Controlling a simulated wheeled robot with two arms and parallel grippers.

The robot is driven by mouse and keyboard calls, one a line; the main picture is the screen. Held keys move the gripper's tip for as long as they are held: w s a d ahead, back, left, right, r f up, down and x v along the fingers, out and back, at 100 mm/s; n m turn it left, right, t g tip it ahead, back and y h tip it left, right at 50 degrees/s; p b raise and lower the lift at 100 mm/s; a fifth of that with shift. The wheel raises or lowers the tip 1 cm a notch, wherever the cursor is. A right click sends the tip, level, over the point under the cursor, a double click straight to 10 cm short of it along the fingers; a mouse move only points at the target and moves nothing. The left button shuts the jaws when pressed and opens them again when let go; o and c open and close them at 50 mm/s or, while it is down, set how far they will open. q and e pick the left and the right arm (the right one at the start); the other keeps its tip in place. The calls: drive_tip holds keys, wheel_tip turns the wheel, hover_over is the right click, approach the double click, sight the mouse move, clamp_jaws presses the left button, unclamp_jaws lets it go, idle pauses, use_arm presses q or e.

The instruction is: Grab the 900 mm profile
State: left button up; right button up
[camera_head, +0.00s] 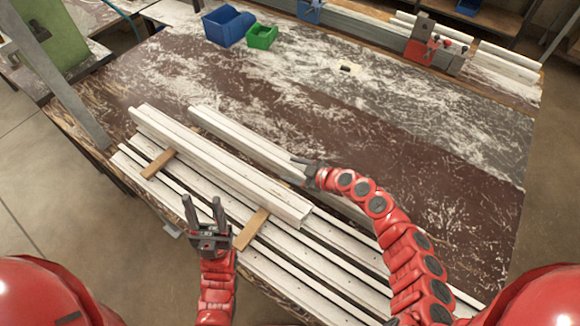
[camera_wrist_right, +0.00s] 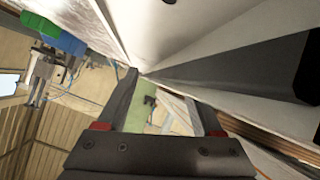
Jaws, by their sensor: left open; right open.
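Several long white profiles lie slanting across the bench; I see no length marks, so I cannot tell which is the 900 mm one. One profile (camera_head: 240,137) lies apart behind the stack, and my right arm hides part of it. My right gripper (camera_head: 300,163) is at this profile, open; I cannot tell whether it touches it. In the right wrist view the open fingers (camera_wrist_right: 162,88) are beside a pale profile surface (camera_wrist_right: 165,30). A shorter upper pair of profiles (camera_head: 225,157) lies on wooden spacers. My left gripper (camera_head: 203,202) is open and empty over the near profiles.
Wooden spacers (camera_head: 158,163) (camera_head: 251,230) lie across the lower profiles (camera_head: 200,190). A blue bin (camera_head: 228,27) and a green bin (camera_head: 262,37) stand at the back left. A red and grey clamp (camera_head: 430,45) stands at the back right. The middle bench top (camera_head: 400,130) is clear.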

drive_tip(key=shift+c, duration=0.3)
clamp_jaws()
idle(1.2)
